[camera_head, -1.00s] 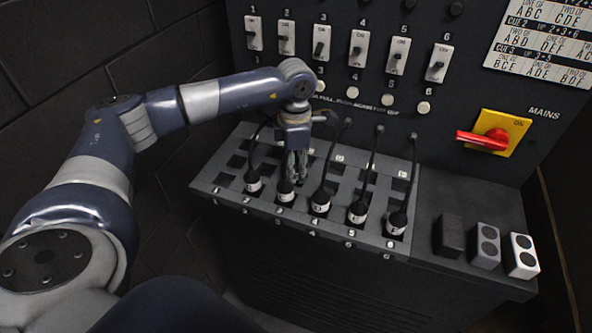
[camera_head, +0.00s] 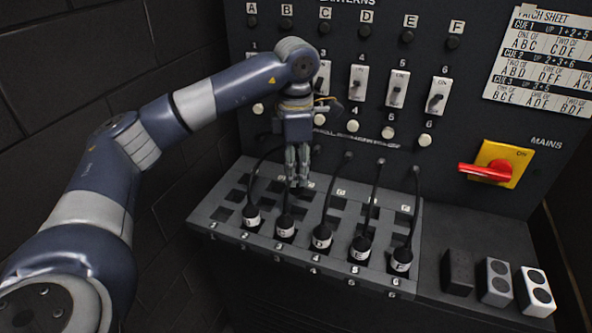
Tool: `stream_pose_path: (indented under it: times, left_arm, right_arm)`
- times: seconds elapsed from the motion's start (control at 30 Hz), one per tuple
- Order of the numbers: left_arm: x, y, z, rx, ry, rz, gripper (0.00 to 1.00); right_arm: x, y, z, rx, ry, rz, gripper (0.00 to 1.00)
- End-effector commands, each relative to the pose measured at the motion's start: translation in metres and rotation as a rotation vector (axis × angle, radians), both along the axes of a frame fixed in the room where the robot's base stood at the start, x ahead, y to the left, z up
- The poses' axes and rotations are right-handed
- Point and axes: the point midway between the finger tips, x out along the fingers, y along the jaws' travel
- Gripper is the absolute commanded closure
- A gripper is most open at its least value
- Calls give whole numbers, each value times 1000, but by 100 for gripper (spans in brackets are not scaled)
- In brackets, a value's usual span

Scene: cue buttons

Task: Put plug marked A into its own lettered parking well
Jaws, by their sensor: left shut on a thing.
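My left gripper (camera_head: 298,182) is shut over the back part of the sloped plug deck (camera_head: 430,215). The plug marked A, in its fingers, is almost wholly hidden, and its mark cannot be read. Several other corded plugs stand in the front row: B (camera_head: 252,217), C (camera_head: 285,229), D (camera_head: 322,238), E (camera_head: 360,248) and F (camera_head: 400,261). Dark square wells lie behind them. Small letter plates mark the back row, such as one right of the gripper (camera_head: 341,192); the gripper and arm hide others. My right gripper is not in view.
Behind the deck rises a panel with switches (camera_head: 397,88), round buttons and a red mains handle (camera_head: 487,172). Cords (camera_head: 377,185) run from the panel to the plugs. Three blocks (camera_head: 495,283) stand at the right. A brick wall (camera_head: 60,80) is at the left.

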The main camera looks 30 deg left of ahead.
Motion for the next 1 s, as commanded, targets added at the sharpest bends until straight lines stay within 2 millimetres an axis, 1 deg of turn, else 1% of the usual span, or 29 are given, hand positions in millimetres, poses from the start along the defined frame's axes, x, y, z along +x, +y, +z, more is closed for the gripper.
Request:
stream_pose_path:
  times: [0.17,1.0]
  left_arm:
    - [0,0,5,-1,-1,-1,94]
    - [0,0,47,-1,-1,-1,94]
  right_arm:
    - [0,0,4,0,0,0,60]
    - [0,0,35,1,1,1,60]
